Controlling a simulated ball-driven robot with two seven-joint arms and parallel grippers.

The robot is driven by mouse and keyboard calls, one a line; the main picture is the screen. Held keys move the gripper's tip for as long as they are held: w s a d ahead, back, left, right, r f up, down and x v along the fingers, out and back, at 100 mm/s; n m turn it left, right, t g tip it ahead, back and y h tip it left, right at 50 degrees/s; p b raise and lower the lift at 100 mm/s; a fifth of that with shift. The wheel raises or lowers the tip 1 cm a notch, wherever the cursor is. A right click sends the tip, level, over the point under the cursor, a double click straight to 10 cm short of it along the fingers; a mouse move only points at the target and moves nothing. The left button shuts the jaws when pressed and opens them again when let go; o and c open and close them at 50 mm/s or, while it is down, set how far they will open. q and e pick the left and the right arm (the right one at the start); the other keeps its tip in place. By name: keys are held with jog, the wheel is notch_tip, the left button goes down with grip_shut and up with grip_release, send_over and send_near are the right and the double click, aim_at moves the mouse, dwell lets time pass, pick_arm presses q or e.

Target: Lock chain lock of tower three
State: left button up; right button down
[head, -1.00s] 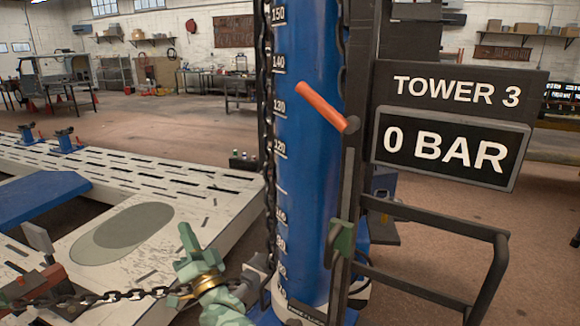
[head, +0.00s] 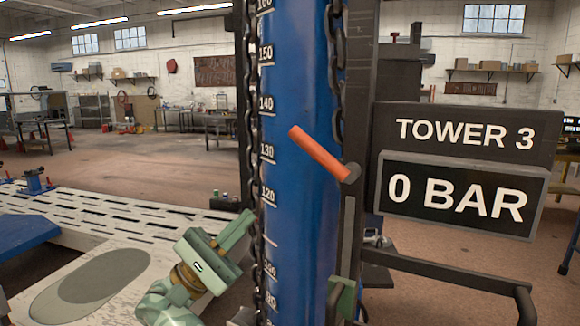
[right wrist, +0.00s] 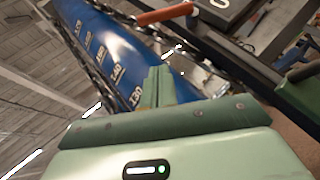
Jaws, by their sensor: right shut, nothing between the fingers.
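The blue tower column (head: 300,120) stands upright in the middle of the head view, with a white number scale. An orange-red lever (head: 318,153) slants from upper left down to its dark pivot on the post beside the column; it also shows in the right wrist view (right wrist: 165,14). A dark chain (head: 336,50) hangs along the column. The Tower 3 sign (head: 465,135) is at the right. My right gripper (head: 247,220) is shut and empty, left of the column and below the lever. Its fingers also show in the right wrist view (right wrist: 158,78). My left gripper is out of view.
The display (head: 456,195) reads 0 BAR. A black rail (head: 440,272) juts out below it. A green part (head: 343,296) sits low on the post. A white slotted platform (head: 120,225) lies to the left. Open floor lies behind.

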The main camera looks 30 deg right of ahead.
aim_at(324, 151)
jog(key=s+a+r+p+x, duration=0.1)
jog(key=p+x, duration=0.5)
jog(key=x, duration=0.7)
jog(key=shift+s+a, duration=0.35)
jog(key=shift+s, duration=0.15)
